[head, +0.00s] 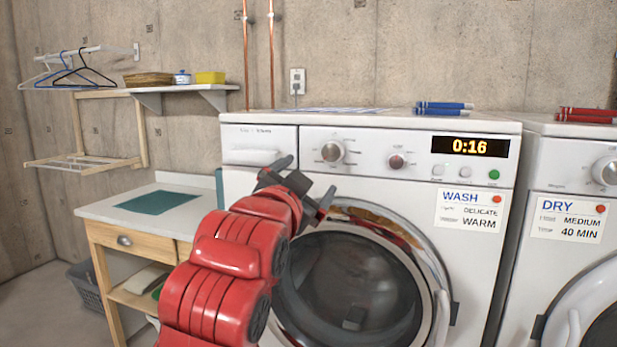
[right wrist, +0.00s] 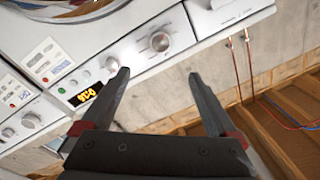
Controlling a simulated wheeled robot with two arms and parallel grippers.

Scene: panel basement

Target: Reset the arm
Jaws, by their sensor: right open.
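My red right arm reaches up in front of the white washer (head: 480,255) in the head view. My right gripper (head: 308,181) is open and empty, in front of the washer below its control panel and above the door. The right wrist view also shows its two dark fingers (right wrist: 158,76) apart with nothing between them. Beyond them are the panel, a knob (right wrist: 160,41) and the lit display. The washer's round door (head: 440,315) looks closed; my arm hides its left part. My left gripper is in neither view.
The display (head: 470,147) reads 0:16. A dryer (head: 565,260) stands right of the washer. Blue and red markers lie on the machine tops. A counter (head: 105,209) with a green mat (head: 157,202) stands left, under a wall shelf (head: 190,88) and hangers (head: 85,75).

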